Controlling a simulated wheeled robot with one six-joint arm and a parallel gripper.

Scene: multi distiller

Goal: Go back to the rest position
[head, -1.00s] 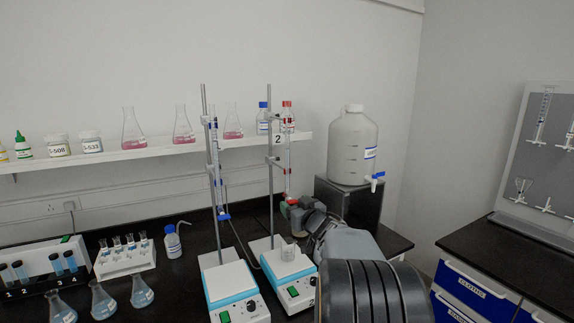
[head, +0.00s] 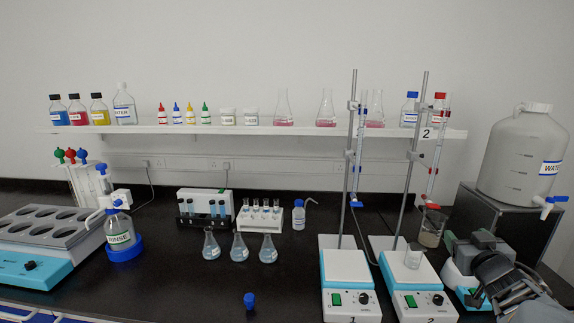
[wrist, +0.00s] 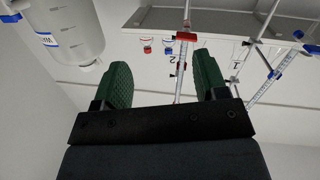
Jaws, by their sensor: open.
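My gripper (head: 452,242) is at the right in the head view, beside the burette stand marked 2. In the wrist view its green finger pads (wrist: 162,78) are wide apart with nothing held between them. Burette 2 (wrist: 181,70), with a red clamp, shows beyond the gap. In the head view burette 2 (head: 432,165) hangs on its stand, above and left of the gripper. A small beaker (head: 413,256) stands on the plate of stirrer 2 (head: 408,300). A glass beaker with brownish content (head: 431,229) shows just left of my gripper; whether they touch is unclear.
A large water carboy (head: 522,150) stands on a dark box (head: 500,225) behind my arm. Stirrer 1 (head: 348,295) is left of stirrer 2. The shelf (head: 260,130) runs behind.

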